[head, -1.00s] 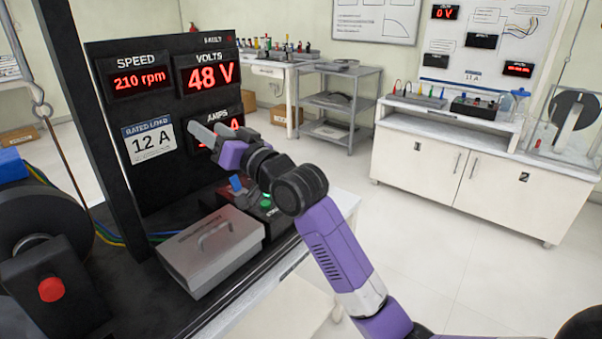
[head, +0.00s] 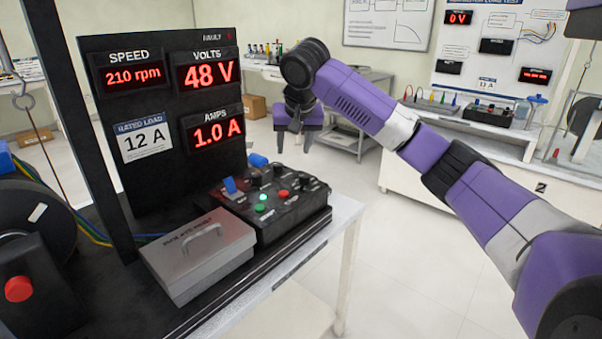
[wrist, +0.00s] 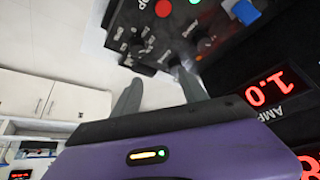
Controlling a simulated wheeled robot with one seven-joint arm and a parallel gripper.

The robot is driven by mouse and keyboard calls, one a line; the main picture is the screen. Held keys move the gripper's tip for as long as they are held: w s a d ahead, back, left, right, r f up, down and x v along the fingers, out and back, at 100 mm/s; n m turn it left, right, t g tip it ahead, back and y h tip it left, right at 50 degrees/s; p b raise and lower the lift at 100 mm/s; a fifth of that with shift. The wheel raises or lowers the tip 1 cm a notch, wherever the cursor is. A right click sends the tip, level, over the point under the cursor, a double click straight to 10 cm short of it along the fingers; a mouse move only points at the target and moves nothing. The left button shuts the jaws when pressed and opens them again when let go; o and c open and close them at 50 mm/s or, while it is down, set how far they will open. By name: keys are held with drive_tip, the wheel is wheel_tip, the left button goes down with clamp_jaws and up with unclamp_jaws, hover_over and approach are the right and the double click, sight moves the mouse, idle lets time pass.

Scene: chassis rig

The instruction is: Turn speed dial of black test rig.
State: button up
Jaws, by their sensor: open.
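The black test rig (head: 160,185) stands at left, its panel showing speed 210 rpm, 48 V and 1.0 A. Its control box (head: 262,222) sits low in front, with several black knobs (head: 280,168), a blue switch, a lit green lamp and a red button. The box also shows at the top of the wrist view (wrist: 205,35). Its small labels are not readable, so I cannot tell which knob is the speed dial. My gripper (head: 294,142) is open and empty, fingers pointing down, above and behind the box's right side. Its fingers also show in the wrist view (wrist: 158,78).
A grey lidded metal box (head: 200,255) with a handle stands left of the controls. A wheel and red stop button (head: 19,289) are at far left. A shelf cart (head: 345,130) and white cabinets (head: 410,170) stand behind. Floor right of the bench is clear.

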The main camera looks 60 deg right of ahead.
sight(305, 175)
drive_tip(key=shift+m+g, duration=0.8)
drive_tip(key=shift+g, duration=0.1)
drive_tip(key=shift+s+d+f+b, duration=0.15)
drive_tip(key=shift+s+d+f, duration=0.25)
drive_tip(key=shift+f, duration=1.05)
drive_tip(key=shift+s+d+f+b, duration=0.2)
drive_tip(key=shift+s+d+f, duration=0.15)
drive_tip(key=shift+f, duration=1.05)
drive_tip(key=shift+s+d+f+b, duration=0.15)
drive_tip(key=shift+s+d+f, duration=0.2)
drive_tip(key=shift+f, duration=1.1)
drive_tip(key=shift+y, duration=0.3)
clamp_jaws()
